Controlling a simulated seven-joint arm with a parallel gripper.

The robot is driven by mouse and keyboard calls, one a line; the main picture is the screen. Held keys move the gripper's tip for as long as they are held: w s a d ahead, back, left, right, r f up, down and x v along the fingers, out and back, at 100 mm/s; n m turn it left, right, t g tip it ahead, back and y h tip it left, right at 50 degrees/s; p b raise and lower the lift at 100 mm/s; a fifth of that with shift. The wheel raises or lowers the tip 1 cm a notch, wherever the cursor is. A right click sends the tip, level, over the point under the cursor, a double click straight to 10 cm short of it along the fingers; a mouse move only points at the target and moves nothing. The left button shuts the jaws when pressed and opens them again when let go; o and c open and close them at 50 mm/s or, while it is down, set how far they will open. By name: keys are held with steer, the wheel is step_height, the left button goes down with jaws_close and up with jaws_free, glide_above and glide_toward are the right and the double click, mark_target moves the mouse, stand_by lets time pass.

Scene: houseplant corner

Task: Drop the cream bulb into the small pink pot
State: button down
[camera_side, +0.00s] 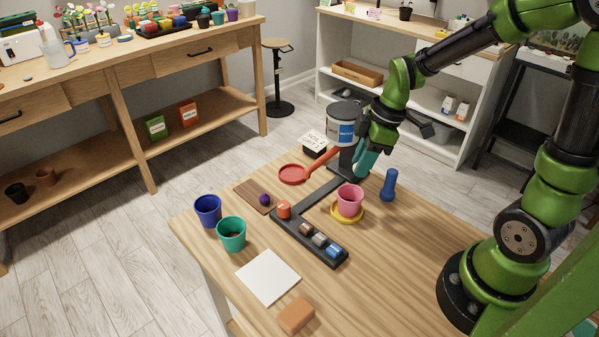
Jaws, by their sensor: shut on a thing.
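The small pink pot (350,201) stands upright on a yellow saucer (347,219) on the wooden table. My gripper (362,166) is above the pot and slightly to its right in the picture, with its teal fingers pointing down. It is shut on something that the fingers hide. I take this to be the cream bulb, since no cream bulb shows elsewhere on the table, but I cannot make out its surface. The inside of the pot is too small to see clearly.
A dark rack (310,238) with several small items lies left of the pot. A blue pot (207,211) and a teal pot (231,235) stand further left. A blue bottle-like object (388,186) stands right of the pot. A red pan (293,174) lies behind.

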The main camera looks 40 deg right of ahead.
steer(key=c, duration=0.8)
jaws_free()
steer(key=v, duration=1.6)
steer(key=shift+s+d+r, duration=0.1)
steer(key=shift+r, duration=0.3)
